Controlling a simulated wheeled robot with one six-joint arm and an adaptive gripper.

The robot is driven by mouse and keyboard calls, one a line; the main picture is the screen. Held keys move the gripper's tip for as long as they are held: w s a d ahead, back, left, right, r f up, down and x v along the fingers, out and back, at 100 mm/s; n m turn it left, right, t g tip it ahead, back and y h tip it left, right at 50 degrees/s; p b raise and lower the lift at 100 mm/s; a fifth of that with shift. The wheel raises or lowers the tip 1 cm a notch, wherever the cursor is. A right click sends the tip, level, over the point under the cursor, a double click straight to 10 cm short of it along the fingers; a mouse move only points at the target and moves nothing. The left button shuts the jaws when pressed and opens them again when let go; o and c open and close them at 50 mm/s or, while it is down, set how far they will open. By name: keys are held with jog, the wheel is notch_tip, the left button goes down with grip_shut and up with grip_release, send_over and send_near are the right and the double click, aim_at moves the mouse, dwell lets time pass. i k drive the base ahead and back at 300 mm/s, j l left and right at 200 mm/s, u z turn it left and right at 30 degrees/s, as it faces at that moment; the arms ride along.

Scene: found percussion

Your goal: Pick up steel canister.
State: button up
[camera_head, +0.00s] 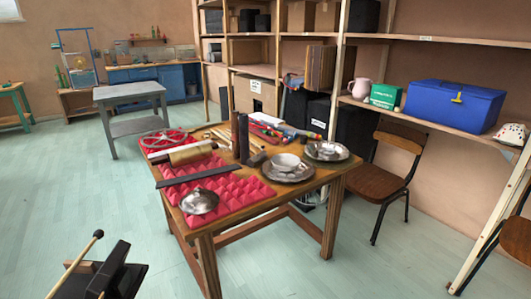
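I cannot clearly make out a steel canister. A shiny, rounded metal piece (199,202) sits on the red padded foam (250,198) at the near left of the wooden table. It looks more like a lid or low vessel than a canister. A pale metal bowl (286,162) stands on a round metal plate (295,176) at the table's right. Another shiny round dish (327,151) is behind it. Two dark upright pieces (240,138) stand mid-table and hide part of what is behind. My gripper is not recognizable in view.
The wooden table (222,225) also holds a red wheel (165,139), a dark flat bar (190,173) and several sticks. A chair (385,165) stands at its right. A black object with a mallet (82,262) is at bottom left.

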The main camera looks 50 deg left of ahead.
aim_at(258, 158)
jog(key=i+u, duration=0.7)
jog(key=i+l+u, duration=0.3)
jog(key=i, duration=0.15)
jog(key=i+u, duration=0.25)
jog(key=u, duration=0.25)
jog(key=i+u, duration=0.3)
jog(key=u, duration=0.2)
jog(key=i+l+u, duration=0.15)
jog(key=u, duration=0.35)
jog(key=i+l+u, duration=0.3)
jog(key=u, duration=0.2)
jog(key=i+l+u, duration=0.45)
jog(key=l, duration=0.15)
jog(key=k+j, duration=0.05)
